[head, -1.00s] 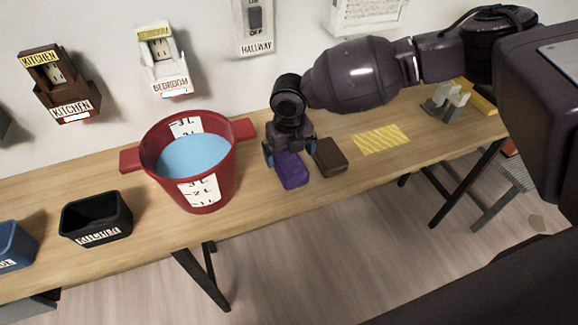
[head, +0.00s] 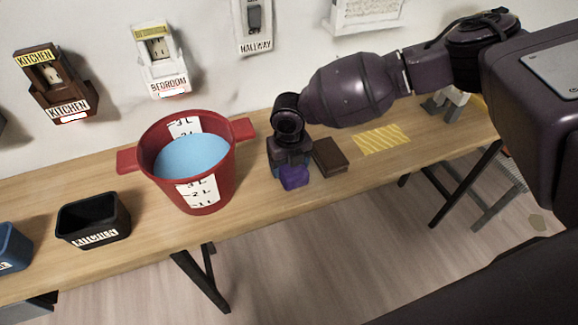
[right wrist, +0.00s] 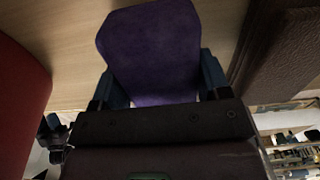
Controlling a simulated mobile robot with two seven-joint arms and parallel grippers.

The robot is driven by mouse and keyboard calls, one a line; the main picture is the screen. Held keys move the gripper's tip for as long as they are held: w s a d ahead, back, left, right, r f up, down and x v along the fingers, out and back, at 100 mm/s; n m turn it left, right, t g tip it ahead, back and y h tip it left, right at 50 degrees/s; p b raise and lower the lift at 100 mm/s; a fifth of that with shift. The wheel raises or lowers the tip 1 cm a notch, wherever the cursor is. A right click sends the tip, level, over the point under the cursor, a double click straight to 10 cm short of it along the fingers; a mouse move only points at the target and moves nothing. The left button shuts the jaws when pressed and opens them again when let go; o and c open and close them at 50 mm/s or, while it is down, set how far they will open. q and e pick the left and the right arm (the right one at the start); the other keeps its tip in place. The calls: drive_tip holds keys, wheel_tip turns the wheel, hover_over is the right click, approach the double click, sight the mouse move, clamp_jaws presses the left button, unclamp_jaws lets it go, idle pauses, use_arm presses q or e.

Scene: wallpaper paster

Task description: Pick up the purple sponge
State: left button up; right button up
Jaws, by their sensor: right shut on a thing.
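The purple sponge (head: 295,180) is on the wooden table, between the red bucket and the brown sponge. My right gripper (head: 290,170) is over its rear part, pointing down, and hides that part in the head view. In the right wrist view the purple sponge (right wrist: 152,50) sits between the two blue fingers of my right gripper (right wrist: 158,88), one on each side. The gripper is shut on it. I cannot tell whether the sponge touches the table. My left gripper is not in view.
The red bucket (head: 222,178) with blue liquid stands close on the left. The brown sponge (head: 330,156) lies close on the right. A yellow patterned sheet (head: 382,141) lies further right. Black (head: 94,220) and blue (head: 12,248) bins stand at the left.

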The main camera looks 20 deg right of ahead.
drive_tip(key=shift+r, duration=0.65)
wheel_tip(320, 180, up, 19)
drive_tip(key=p, duration=0.2)
drive_tip(key=shift+p, duration=0.3)
drive_tip(key=shift+f, duration=0.1)
drive_tip(key=o, duration=0.3)
drive_tip(key=c, duration=0.3)
drive_tip(key=shift+c, duration=0.2)
